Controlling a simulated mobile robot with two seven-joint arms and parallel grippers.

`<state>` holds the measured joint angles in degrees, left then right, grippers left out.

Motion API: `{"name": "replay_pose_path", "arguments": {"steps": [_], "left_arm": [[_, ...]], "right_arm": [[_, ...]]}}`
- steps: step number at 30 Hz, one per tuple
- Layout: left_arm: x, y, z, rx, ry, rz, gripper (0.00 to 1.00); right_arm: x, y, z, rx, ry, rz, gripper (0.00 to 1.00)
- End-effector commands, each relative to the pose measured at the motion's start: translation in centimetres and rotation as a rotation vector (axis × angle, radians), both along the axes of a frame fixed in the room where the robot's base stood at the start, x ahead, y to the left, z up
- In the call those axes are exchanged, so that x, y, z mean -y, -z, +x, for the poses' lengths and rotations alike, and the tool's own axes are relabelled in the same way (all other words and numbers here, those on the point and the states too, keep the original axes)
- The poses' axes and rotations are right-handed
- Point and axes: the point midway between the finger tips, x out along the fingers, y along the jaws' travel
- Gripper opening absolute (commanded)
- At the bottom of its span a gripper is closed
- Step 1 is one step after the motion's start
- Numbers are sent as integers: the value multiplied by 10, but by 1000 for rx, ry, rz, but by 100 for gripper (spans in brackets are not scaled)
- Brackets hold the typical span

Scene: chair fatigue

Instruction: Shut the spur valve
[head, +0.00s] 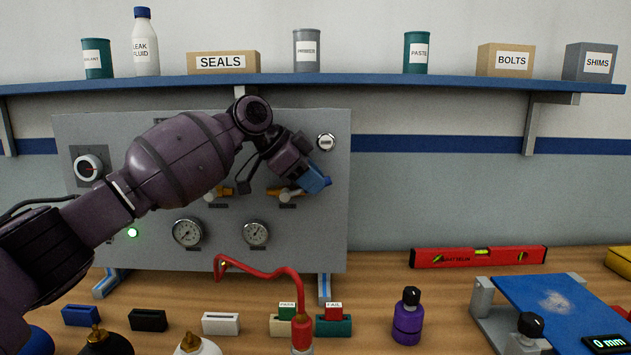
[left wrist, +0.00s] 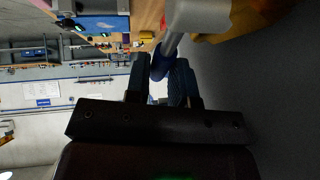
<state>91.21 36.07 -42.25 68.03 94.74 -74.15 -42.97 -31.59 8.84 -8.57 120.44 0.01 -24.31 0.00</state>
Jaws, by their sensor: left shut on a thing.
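My right gripper is not in view.
Two gauges (head: 187,232) sit below the valves, and a key switch (head: 326,142) is at the upper right. A purple bottle (head: 407,322), red level (head: 477,257) and blue plate (head: 545,303) are to the right.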

Motion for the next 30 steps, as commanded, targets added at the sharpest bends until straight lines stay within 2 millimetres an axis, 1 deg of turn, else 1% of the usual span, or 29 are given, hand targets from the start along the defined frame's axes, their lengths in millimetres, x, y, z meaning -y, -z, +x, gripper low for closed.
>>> {"name": "replay_pose_path", "arguments": {"steps": [6,12,19,30], "left_arm": [[-6,-6,0,-1,0,-141,0],[-10,-10,0,-2,0,-221,0],[-11,-12,0,1,0,-258,0],[-11,-13,0,1,0,-260,0]], "right_arm": [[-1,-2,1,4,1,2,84],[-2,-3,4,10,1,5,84],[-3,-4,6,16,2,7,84],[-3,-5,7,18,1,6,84]]}}
